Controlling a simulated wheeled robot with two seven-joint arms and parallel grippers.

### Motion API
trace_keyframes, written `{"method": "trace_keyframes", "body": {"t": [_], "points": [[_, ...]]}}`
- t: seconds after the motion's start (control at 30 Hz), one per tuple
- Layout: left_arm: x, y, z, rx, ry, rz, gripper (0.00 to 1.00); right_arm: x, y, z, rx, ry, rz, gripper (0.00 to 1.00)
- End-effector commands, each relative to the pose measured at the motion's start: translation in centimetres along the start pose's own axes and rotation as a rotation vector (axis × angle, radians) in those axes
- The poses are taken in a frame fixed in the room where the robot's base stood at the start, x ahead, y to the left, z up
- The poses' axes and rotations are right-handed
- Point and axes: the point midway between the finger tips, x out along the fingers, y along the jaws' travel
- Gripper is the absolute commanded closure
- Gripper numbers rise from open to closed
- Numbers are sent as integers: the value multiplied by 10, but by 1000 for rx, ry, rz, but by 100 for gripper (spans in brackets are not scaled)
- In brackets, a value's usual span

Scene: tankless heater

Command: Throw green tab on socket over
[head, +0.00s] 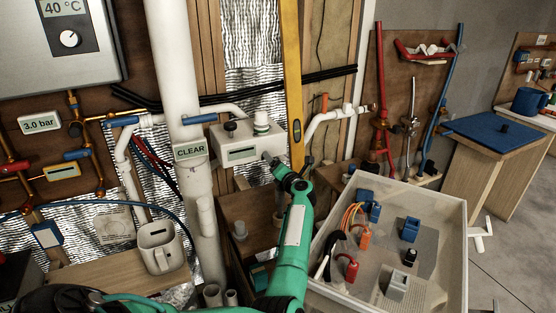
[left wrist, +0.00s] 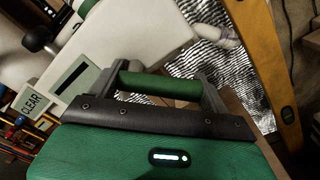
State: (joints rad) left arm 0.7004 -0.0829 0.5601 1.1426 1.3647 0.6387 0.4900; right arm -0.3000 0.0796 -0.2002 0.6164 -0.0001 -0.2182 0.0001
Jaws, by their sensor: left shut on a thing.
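A white socket box (head: 243,146) with a small display, a black knob and a green-ringed white cap stands beside the white pipe. It also shows at upper left in the left wrist view (left wrist: 125,45). My left gripper (head: 276,166) is at the lower right side of this box. In the left wrist view, its two fingers (left wrist: 160,86) are shut on the ends of a green cylindrical tab (left wrist: 158,84), which lies across between them. The tab's joint with the box cannot be made out. My right gripper is not in view.
A thick white pipe (head: 172,60) with a CLEAR label (head: 190,150) stands left of the box. A yellow level (head: 291,60) stands close on the right. A pale crate (head: 455,235) of plugs is at lower right. A white mug (head: 160,250) stands at lower left.

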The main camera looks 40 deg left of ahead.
Motion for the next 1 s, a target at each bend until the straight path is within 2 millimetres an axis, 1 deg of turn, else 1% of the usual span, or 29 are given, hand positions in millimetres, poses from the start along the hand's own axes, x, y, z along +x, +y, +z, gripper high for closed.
{"method": "trace_keyframes", "body": {"t": [0.03,0.2,0.7,0.73,0.8,1.0], "points": [[0,1,1,17,-1,0,71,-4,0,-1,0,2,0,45],[0,0,-1,58,-1,0,71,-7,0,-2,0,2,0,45],[0,0,-2,77,-2,1,71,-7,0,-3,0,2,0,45],[0,0,-2,77,-2,1,15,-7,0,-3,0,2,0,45],[0,0,-2,76,-1,1,1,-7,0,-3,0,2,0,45],[0,0,-2,74,-1,1,1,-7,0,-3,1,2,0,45]]}}
